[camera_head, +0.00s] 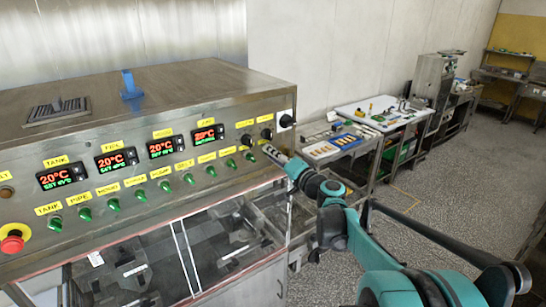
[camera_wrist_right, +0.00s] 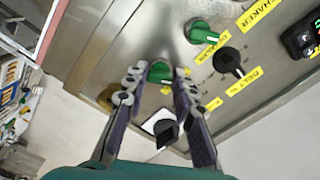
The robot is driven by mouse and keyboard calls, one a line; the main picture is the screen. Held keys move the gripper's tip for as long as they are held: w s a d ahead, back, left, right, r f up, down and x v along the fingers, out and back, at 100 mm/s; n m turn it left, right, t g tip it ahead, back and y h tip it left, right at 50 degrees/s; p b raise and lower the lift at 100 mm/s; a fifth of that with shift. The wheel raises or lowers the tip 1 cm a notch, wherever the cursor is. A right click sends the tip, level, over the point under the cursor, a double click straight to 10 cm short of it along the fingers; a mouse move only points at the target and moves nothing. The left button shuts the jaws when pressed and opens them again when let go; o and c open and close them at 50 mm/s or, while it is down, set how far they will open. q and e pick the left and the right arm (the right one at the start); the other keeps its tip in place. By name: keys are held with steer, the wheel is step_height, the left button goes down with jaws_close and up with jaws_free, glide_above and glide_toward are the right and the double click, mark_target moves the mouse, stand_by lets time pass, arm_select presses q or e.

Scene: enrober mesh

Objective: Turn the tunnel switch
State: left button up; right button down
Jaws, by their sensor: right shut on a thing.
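My right gripper (camera_head: 272,152) reaches the right end of the steel control panel (camera_head: 150,220). In the wrist view its two fingers (camera_wrist_right: 158,78) are shut on a green rotary knob (camera_wrist_right: 160,70), one finger on each side. I take this knob to be the tunnel switch; its label cannot be read. In the head view the gripper hides this knob. Another green knob (camera_wrist_right: 203,32) and a black knob (camera_wrist_right: 228,62) sit beside it on the panel. A black knob on a white plate (camera_wrist_right: 165,130) shows between the fingers, nearer the wrist. My left gripper is out of view.
More green knobs (camera_head: 113,206) run along the panel below red-lit displays (camera_head: 117,159). A red emergency button (camera_head: 12,242) is at the far left. A clear-fronted guard (camera_head: 215,245) lies below. A side table (camera_head: 380,112) with small items stands right; open floor lies beyond.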

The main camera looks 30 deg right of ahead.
steer(key=shift+f, duration=0.1)
stand_by(0.3)
steer(key=c, duration=1.5)
jaws_free()
steer(key=shift+c, duration=0.2)
steer(key=s, duration=1.2)
steer(key=shift+d, duration=0.45)
